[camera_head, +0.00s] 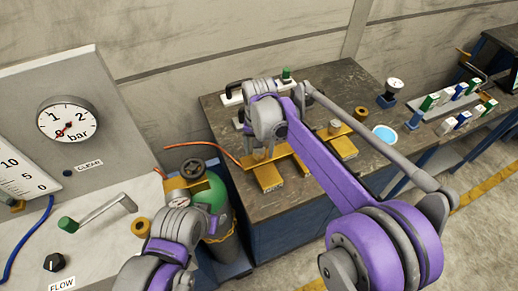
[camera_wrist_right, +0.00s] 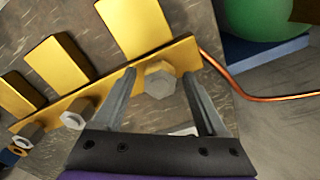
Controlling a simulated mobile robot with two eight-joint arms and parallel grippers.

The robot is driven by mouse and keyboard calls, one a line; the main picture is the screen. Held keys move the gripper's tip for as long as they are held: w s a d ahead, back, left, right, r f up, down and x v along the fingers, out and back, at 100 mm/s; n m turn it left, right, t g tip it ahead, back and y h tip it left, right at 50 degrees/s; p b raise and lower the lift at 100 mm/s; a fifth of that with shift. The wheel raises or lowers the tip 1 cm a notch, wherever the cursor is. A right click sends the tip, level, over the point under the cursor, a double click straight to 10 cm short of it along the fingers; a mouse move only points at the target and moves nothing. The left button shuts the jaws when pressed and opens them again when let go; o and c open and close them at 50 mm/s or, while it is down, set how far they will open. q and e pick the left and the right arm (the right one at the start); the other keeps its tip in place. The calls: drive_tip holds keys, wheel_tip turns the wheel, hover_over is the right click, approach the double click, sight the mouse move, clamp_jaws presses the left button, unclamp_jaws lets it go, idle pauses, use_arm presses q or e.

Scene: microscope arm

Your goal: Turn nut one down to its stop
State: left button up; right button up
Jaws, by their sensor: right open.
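A brass bar (camera_head: 334,133) with several brass blocks (camera_head: 267,178) lies on the dark bench. In the right wrist view the bar (camera_wrist_right: 113,90) carries grey hex nuts: one nut (camera_wrist_right: 160,82) near the bar's end by the copper tube, another (camera_wrist_right: 73,120) further left and one (camera_wrist_right: 23,144) at far left. No label shows which is nut one. My right gripper (camera_wrist_right: 160,76) is open, its fingers on either side of the first nut, with visible gaps. In the head view my right gripper (camera_head: 262,148) is over the bar's left end. My left arm shows at the lower left; its jaws are unclear.
A green cylinder (camera_head: 215,191) with a black handwheel (camera_head: 193,168) stands left of the bench (camera_head: 240,199). A copper tube (camera_head: 205,144) runs to the bar. A pressure gauge panel (camera_head: 95,120) fills the left. A blue dish (camera_head: 385,133) and a small gauge (camera_head: 394,85) are on the right.

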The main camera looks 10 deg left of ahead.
sight(262, 151)
wheel_tip(262, 151, up, 11)
drive_tip(key=shift+p, duration=0.35)
drive_tip(key=shift+d+f, duration=0.1)
idle(0.4)
drive_tip(key=s+d+f+t, duration=0.1)
drive_tip(key=s+d, duration=0.3)
drive_tip(key=d, duration=0.4)
drive_tip(key=s+d+t, duration=0.1)
drive_tip(key=s+d, duration=0.3)
drive_tip(key=d, duration=0.4)
drive_tip(key=s+d+f+t, duration=0.3)
drive_tip(key=s+d+f, duration=0.7)
drive_tip(key=s, duration=0.4)
drive_tip(key=shift+s+d+f+m, duration=0.15)
drive_tip(key=shift+s+d+m, duration=0.15)
drive_tip(key=shift+d, duration=0.2)
drive_tip(key=shift+w, duration=0.1)
